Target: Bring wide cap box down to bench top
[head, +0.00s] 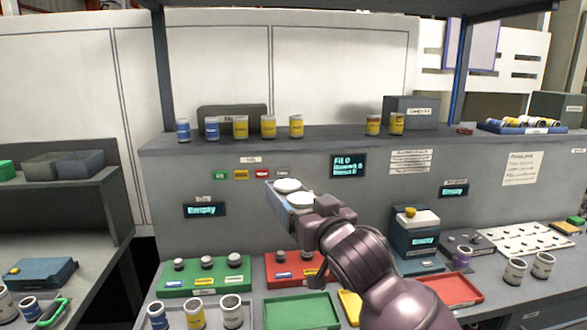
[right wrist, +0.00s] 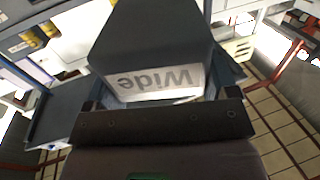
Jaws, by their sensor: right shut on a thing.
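The wide cap box (head: 283,205) is a small grey-blue open box with white round caps in it. It is held in the air in front of the grey back panel, above the bench top (head: 490,295). My right gripper (head: 314,210) is shut on its near right end. In the right wrist view the box (right wrist: 152,35) is dark, with a white "Wide" label that reads upside down, between the jaws. My left gripper is not in view.
Below the box are a green tray (head: 300,312), a red rack (head: 283,270) and a green rack (head: 205,278) with capped jars. A dispenser (head: 413,235) stands right of my arm. Several yellow and blue jars line the upper shelf (head: 340,135).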

